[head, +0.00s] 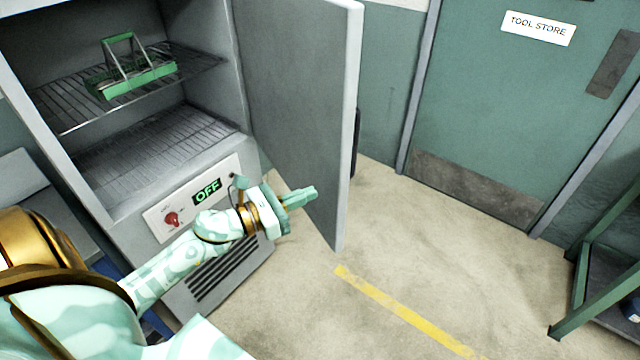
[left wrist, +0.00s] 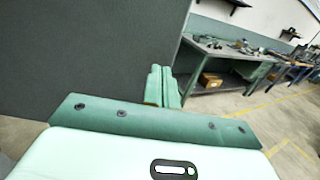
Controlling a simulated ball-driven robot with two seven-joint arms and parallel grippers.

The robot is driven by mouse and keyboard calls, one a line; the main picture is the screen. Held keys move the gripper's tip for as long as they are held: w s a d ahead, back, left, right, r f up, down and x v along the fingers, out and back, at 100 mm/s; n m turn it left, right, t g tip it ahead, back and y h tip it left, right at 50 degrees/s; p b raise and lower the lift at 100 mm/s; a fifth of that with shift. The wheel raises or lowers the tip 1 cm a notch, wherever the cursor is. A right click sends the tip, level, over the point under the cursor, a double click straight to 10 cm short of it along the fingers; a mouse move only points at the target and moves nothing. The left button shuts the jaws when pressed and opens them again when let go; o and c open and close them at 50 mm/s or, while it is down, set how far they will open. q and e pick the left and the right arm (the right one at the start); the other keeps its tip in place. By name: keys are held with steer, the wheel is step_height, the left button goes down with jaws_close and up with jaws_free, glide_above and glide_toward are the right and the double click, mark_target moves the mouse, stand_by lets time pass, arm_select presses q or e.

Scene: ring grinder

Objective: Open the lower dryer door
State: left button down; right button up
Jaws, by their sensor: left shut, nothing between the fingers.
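The dryer (head: 118,207) stands at the left of the head view. Its grey door (head: 298,100) is swung wide open to the right, hinged at the cabinet's right side. Wire shelves show inside, and a green carrier (head: 135,75) sits on the upper one. My left gripper (head: 312,192) is shut and empty, in front of the door's inner face in the head view. In the left wrist view the shut fingers (left wrist: 163,86) point along the dark door panel (left wrist: 85,55), near its edge. I cannot tell whether they touch it. My right gripper is not in view.
A control panel with an OFF display (head: 207,191) and a red knob (head: 172,218) is below the opening. A closed tool store door (head: 510,110) is at the right. A green frame (head: 590,270) stands at far right. The floor with a yellow line (head: 400,308) is clear.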

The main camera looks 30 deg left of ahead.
mark_target(333, 184)
arm_select(q)
steer(key=x, duration=0.3)
steer(key=shift+w+d+p, duration=0.1)
steer(key=shift+w+p, duration=0.15)
steer(key=shift+p, duration=0.15)
steer(key=shift+w+d, duration=0.2)
steer(key=shift+w, duration=0.1)
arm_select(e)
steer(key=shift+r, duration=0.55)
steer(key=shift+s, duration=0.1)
